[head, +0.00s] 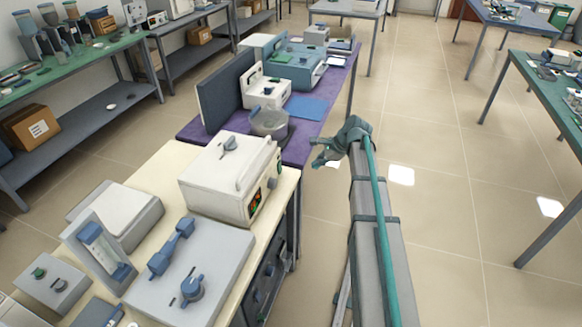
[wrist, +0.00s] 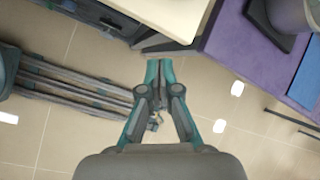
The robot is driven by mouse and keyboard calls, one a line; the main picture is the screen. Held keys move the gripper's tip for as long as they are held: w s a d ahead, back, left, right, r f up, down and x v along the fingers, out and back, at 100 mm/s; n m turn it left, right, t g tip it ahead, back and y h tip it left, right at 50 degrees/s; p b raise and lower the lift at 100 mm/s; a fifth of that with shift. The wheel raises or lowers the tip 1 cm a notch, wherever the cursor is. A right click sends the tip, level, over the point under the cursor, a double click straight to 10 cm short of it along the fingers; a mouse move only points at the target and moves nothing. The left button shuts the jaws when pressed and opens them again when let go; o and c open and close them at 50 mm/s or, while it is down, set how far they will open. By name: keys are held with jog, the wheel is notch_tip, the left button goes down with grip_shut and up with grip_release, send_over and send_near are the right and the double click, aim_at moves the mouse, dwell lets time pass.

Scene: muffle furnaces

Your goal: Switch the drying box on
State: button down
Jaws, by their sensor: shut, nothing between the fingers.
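A cream box-shaped appliance (head: 222,178) stands at the far right end of the cream bench, with a dark knob on its lid. It looks like the drying box, though I see no readable label. Its right-facing front carries a dark panel with small green and red marks (head: 256,200), seen at a steep angle; no switch can be made out. My gripper (head: 316,153) is to the right of this box, over the floor beside the purple table, apart from everything. In the wrist view my gripper (wrist: 159,64) has its teal fingers together and empty; the box does not show there.
The purple table (head: 196,131) behind holds a pot (head: 269,122), a white device (head: 266,92) and blue machines (head: 297,66). The cream bench's corner (wrist: 170,15) shows in the wrist view. A grey unit with blue knobs (head: 215,255) is nearer. Open floor lies to the right.

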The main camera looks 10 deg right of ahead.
aim_at(280, 167)
jog(key=shift+w+a+r+m+y, duration=0.2)
jog(key=shift+r+m+y, duration=0.1)
jog(key=shift+m, duration=0.7)
jog(key=shift+w+a+r+m+y, duration=0.15)
jog(key=shift+w+r+m, duration=0.1)
jog(key=shift+m, duration=0.75)
jog(key=shift+w+a+r+m+y, duration=0.2)
jog(key=shift+r+m+y, duration=0.1)
jog(key=shift+m, duration=0.7)
jog(key=p+x, duration=0.1)
jog(key=x, duration=0.3)
jog(key=p+x, duration=0.1)
jog(key=x, duration=0.2)
jog(key=a+r+p+x, duration=0.1)
jog(key=x, duration=0.3)
jog(key=shift+w+a+f+p, duration=0.25)
jog(key=shift+w+p, duration=0.15)
jog(key=shift+w, duration=0.1)
jog(key=shift+w+a+f, duration=0.2)
jog(key=shift+w+a, duration=0.15)
jog(key=shift+a, duration=0.3)
